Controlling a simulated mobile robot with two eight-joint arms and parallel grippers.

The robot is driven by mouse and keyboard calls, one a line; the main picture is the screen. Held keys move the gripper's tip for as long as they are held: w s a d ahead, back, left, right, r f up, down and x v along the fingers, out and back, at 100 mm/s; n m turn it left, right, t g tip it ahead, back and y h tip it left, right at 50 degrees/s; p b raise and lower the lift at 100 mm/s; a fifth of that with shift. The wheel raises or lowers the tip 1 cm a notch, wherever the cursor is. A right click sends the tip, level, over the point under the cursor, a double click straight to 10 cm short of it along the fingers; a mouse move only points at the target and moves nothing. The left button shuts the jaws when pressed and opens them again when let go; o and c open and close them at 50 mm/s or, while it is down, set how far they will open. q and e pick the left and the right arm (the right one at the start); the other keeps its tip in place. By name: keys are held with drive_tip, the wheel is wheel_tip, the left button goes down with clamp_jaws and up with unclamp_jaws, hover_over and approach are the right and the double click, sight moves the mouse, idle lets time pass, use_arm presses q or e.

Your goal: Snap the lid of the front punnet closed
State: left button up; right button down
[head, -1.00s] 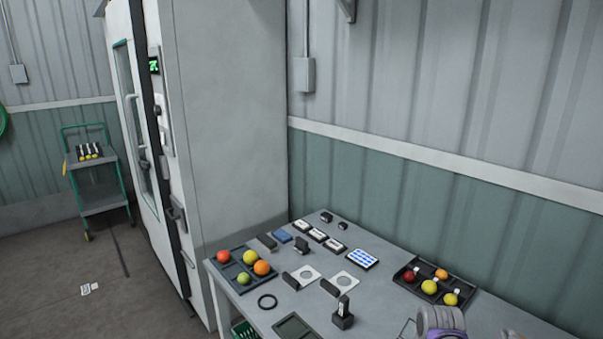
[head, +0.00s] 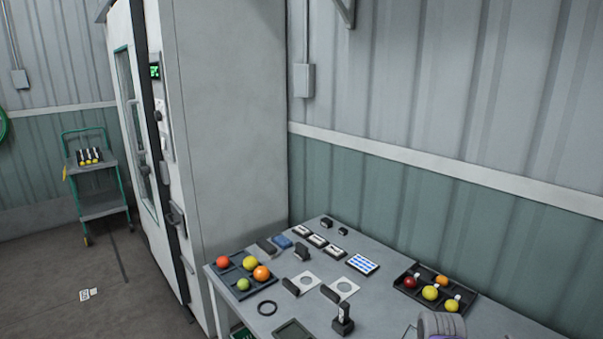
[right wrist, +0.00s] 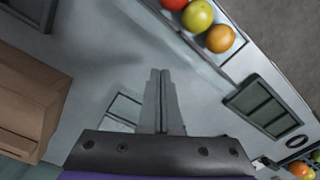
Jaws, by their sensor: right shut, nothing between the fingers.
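My right gripper (right wrist: 161,75) is shut and empty, its two fingers together above the grey table. A thin dark rectangular outline (right wrist: 123,104) shows beside the fingers, to their left, in the right wrist view. Part of it also shows at the bottom edge of the head view (head: 409,332). I cannot tell whether it is a clear punnet or a mark, and no lid can be made out. Part of my right arm shows at the bottom of the head view, but its fingers are hidden there. My left gripper is not in view.
The grey table (head: 385,292) holds a dark tray of tomatoes (head: 468,301) at right and another (head: 222,271) at left. A black ring (head: 267,308) and an upright black device (head: 343,326) lie between. A cardboard box (right wrist: 30,100) stands left in the wrist view.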

drive_tip(key=shift+s+a, duration=0.1)
idle(0.6)
drive_tip(key=shift+s+a+r+p, duration=0.25)
drive_tip(key=shift+s+a, duration=0.3)
drive_tip(key=shift+a, duration=0.15)
drive_tip(key=shift+s+a+r+p, duration=0.15)
drive_tip(key=shift+s+a+r, duration=0.1)
drive_tip(key=shift+s+a, duration=0.35)
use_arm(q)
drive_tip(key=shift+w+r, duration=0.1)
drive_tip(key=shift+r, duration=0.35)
use_arm(e)
drive_tip(key=shift+w, duration=0.1)
drive_tip(key=shift+w+r+p, duration=0.1)
drive_tip(key=shift+r+p, duration=2.4)
drive_tip(key=shift+r, duration=1.55)
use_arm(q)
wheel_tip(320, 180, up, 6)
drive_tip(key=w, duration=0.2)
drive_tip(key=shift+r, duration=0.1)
use_arm(e)
drive_tip(key=shift+f, duration=0.1)
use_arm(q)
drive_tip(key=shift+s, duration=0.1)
